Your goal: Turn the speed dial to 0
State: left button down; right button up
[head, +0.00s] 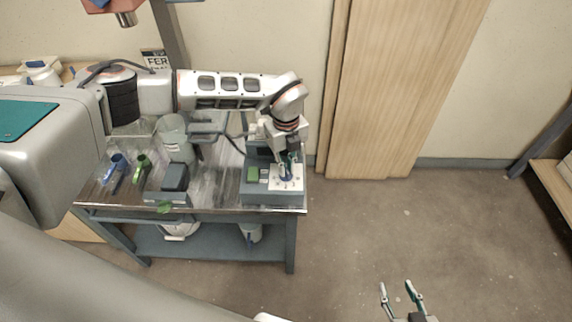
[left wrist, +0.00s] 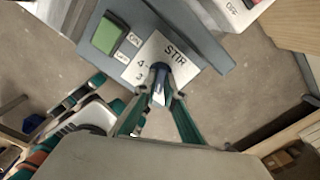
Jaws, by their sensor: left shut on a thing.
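The grey control box (head: 255,199) stands at the right end of the bench. Its white dial plate (left wrist: 173,60) reads "STIR", with the numbers 4 and 3 visible at its left; other marks are hidden. My left gripper (head: 288,162) reaches down onto the plate from above. In the left wrist view its fingers (left wrist: 162,82) are shut on the blue speed dial (left wrist: 158,96), which they partly cover. The dial's pointer and setting cannot be read. My right gripper (head: 395,285) is open and empty, over the floor at lower right.
A clear bucket (head: 174,139), a dark device (head: 174,179) and blue and green items stand left on the bench (head: 218,160). Floor right of the bench is clear.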

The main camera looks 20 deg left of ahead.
pick_arm(q)
jog(key=n, duration=0.5)
jog(key=shift+r+n+p, duration=0.1)
jog(key=shift+n+p, duration=0.2)
jog(key=shift+w+n, duration=0.1)
jog(key=shift+n, duration=2.2)
jog(key=c, duration=2.1)
grip_release()
jog(key=shift+c, duration=0.2)
notch_tip(320, 180, up, 12)
